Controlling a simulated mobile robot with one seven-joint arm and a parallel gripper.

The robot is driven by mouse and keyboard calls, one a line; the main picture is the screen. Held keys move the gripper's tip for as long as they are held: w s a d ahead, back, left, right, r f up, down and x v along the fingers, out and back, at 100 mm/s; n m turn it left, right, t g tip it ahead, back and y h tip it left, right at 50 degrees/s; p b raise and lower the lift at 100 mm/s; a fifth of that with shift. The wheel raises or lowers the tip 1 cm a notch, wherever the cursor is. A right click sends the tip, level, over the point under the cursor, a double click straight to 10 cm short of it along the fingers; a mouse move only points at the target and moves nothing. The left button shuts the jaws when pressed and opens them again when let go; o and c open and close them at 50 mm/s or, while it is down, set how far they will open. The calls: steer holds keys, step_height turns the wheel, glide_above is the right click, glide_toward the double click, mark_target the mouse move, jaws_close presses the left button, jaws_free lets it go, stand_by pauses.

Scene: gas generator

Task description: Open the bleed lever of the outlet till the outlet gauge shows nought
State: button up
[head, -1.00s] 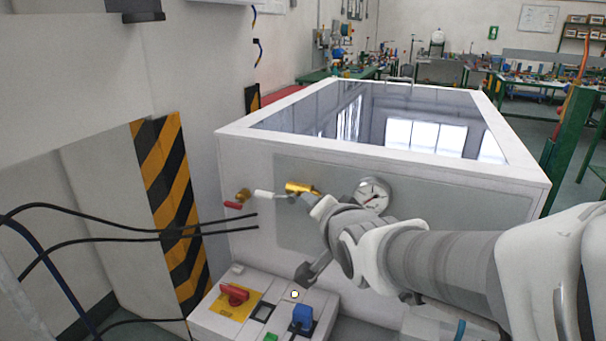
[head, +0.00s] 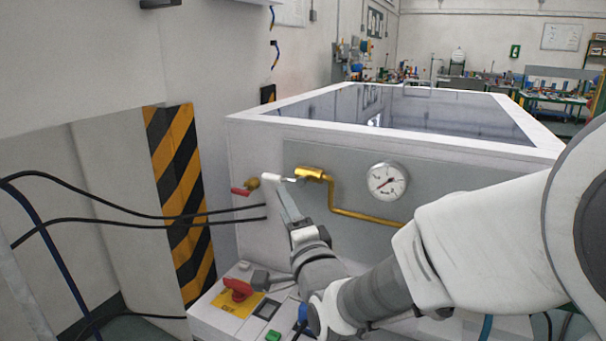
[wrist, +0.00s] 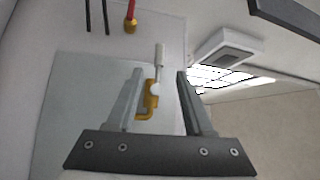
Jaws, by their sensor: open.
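A white lever (head: 272,178) on a brass valve (head: 311,174) sticks out to the left at the panel's left edge. A brass pipe (head: 365,215) runs from the valve toward the right, below the round gauge (head: 388,181). The gauge's thin needle is visible, but its reading is too small to tell. My gripper (head: 270,232) is open in front of the panel, its upper finger overlapping the view just under the lever. In the wrist view the white lever (wrist: 159,56) and brass valve (wrist: 149,102) show between the open fingers (wrist: 160,72); contact cannot be told.
Black hoses (head: 150,212) cross at the left. Below is a control box with a red rotary switch (head: 238,289) on a yellow plate. A striped post (head: 178,190) stands at the left.

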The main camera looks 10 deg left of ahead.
mark_target(281, 179)
steer(key=b+x, duration=0.1)
steer(key=x, duration=1.3)
steer(key=shift+w+a, duration=0.1)
jaws_close()
stand_by(1.0)
